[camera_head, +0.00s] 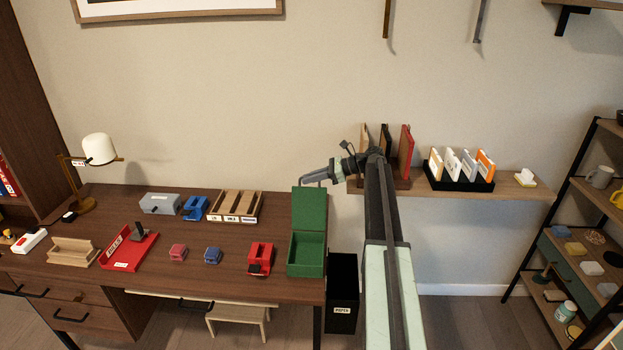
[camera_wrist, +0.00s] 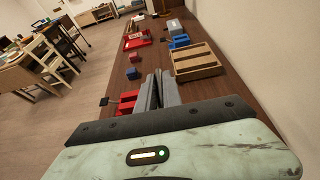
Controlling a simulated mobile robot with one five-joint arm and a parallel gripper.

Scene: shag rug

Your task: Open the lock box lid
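The green lock box (camera_head: 306,268) stands at the right end of the wooden desk, its inside showing from above. Its green lid (camera_head: 309,209) stands raised, roughly upright, at the back edge. My gripper (camera_head: 304,178) is just above the top edge of the lid, pointing left. In the wrist view the two grey fingers (camera_wrist: 159,90) lie close together with nothing seen between them. The green box does not show in the wrist view.
Left of the box on the desk (camera_head: 225,281) are a red holder (camera_head: 260,258), a wooden sorter (camera_head: 236,205) and a grey box (camera_head: 160,204). A black bin (camera_head: 342,300) stands right of the desk. A wall shelf (camera_head: 510,188) with folders is behind my arm.

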